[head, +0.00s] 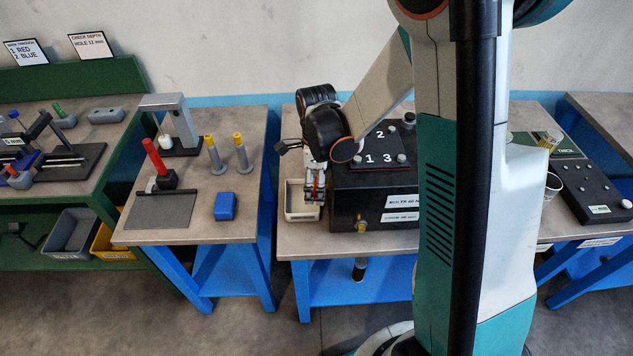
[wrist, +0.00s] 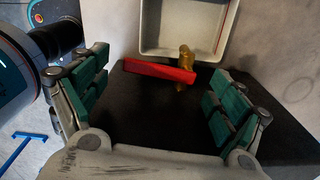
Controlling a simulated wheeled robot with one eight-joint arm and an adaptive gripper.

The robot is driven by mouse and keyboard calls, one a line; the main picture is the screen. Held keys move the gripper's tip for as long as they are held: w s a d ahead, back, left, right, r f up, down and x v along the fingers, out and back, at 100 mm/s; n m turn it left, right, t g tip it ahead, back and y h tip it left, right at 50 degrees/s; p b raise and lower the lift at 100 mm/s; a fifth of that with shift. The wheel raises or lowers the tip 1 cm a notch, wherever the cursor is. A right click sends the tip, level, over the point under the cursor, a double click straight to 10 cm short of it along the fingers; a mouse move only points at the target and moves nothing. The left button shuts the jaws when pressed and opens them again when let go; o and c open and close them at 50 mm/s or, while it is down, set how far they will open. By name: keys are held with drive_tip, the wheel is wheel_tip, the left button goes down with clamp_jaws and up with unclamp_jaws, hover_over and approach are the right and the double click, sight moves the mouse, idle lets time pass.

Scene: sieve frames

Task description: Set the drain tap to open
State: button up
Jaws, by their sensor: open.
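The drain tap shows in the wrist view as a brass body (wrist: 185,60) with a red lever (wrist: 158,71). The lever lies nearly level across the picture, its longer part reaching left from the brass body. The tap sits at the edge of the black box (wrist: 160,118), which also shows in the head view (head: 346,193). My gripper (wrist: 160,100) is open, with green-padded fingers wide apart and nothing between them; the lever lies ahead of them, apart.
A pale tray (wrist: 188,47) lies beyond the tap; in the head view (head: 293,207) it stands left of the box. A brass fitting (head: 361,224) juts from the box's front. The left bench holds a blue block (head: 225,206) and upright handles.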

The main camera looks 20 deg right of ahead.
drive_tip(key=c, duration=1.6)
